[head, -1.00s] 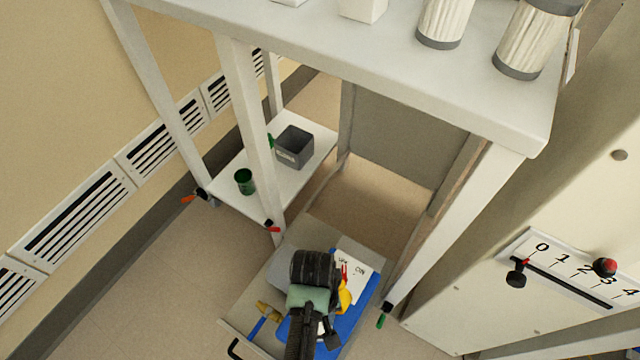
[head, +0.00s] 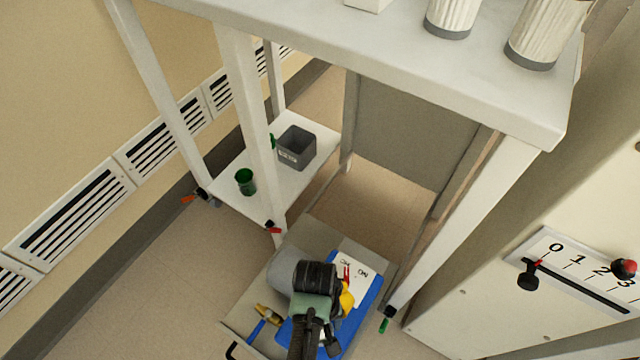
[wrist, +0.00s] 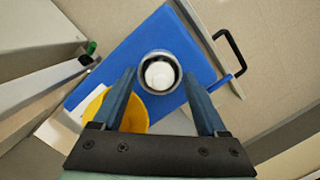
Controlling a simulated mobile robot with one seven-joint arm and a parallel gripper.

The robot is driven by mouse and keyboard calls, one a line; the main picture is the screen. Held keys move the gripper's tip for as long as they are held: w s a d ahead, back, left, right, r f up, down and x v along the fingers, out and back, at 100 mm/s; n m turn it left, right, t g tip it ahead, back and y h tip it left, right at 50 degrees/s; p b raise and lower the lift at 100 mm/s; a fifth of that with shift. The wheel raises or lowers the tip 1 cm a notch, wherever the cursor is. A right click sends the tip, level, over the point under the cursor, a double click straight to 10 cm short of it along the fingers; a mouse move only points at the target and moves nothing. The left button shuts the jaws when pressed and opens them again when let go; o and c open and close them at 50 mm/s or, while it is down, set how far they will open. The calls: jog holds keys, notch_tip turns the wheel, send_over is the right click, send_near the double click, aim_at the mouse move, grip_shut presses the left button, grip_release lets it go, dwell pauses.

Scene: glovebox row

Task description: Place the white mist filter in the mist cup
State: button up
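In the wrist view, a round dark-rimmed cup (wrist: 147,59) stands on a blue mat (wrist: 108,72) with a white rounded piece (wrist: 159,75) inside it. I cannot tell whether these are the mist cup and the white mist filter. My gripper (wrist: 160,76) is open, with its blue fingers apart on either side of the cup in the picture. The cup looks to be beyond the fingertips, and I see no contact. In the head view my arm covers the gripper and the cup.
A yellow round object (wrist: 130,112) lies close by my left finger. The mat is on a cart (head: 262,283) with a black handle (wrist: 232,47). A low shelf (head: 222,178) holds a green cup (head: 246,182) and a grey bin (head: 297,148). A white overhead shelf (head: 400,50) carries ribbed cylinders (head: 543,35).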

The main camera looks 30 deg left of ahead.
notch_tip(320, 180, up, 12)
jog(key=w+a+p, duration=0.1)
jog(key=p, duration=0.4)
jog(key=shift+w+a, duration=0.15)
dwell(0.4)
